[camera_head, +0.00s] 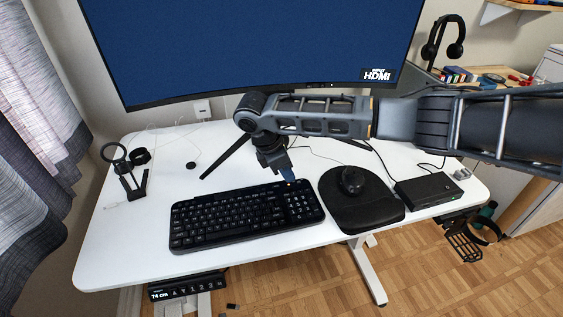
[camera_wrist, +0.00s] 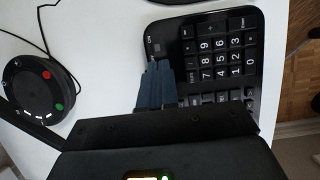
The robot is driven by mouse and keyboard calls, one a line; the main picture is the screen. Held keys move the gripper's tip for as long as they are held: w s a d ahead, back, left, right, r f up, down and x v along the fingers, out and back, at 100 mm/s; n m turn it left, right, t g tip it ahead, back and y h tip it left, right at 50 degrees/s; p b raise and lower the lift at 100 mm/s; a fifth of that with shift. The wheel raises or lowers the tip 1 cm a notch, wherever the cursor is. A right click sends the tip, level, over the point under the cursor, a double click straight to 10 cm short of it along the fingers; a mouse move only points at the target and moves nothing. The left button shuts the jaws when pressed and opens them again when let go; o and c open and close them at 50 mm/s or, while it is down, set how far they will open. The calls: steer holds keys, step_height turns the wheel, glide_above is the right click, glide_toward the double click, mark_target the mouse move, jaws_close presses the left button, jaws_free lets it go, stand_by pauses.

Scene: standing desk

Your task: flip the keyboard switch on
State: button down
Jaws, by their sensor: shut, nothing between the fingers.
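The black keyboard (camera_head: 240,215) lies on the white desk, its number pad at the right end. In the wrist view the number pad corner of the keyboard (camera_wrist: 205,20) fills the upper middle. A small switch area (camera_wrist: 154,48) with tiny light marks shows near that corner; its position is too small to read. My gripper (camera_head: 289,177) is shut and empty, pointing down over the keyboard's back right corner. In the wrist view the blue-grey fingertips of my gripper (camera_wrist: 158,64) are right beside the switch area; I cannot tell whether they touch it.
A mouse (camera_head: 352,180) sits on a black mouse pad (camera_head: 360,212) just right of the keyboard. A black box (camera_head: 428,191) lies farther right. The monitor (camera_head: 250,45) stands behind. A round black device (camera_wrist: 38,90) with red and green buttons is near my gripper.

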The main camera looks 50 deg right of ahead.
mark_target(300, 181)
steer(key=shift+x, duration=0.85)
steer(key=shift+r, duration=0.1)
steer(key=shift+s+d+r+p, duration=0.1)
steer(key=shift+s+d+p, duration=0.4)
steer(key=shift+p, duration=0.25)
steer(key=shift+s+d, duration=0.1)
steer(key=shift+d, duration=0.25)
steer(key=p+v, duration=0.8)
steer(key=v, duration=0.1)
steer(key=shift+a+r, duration=0.25)
steer(key=shift+r, duration=0.05)
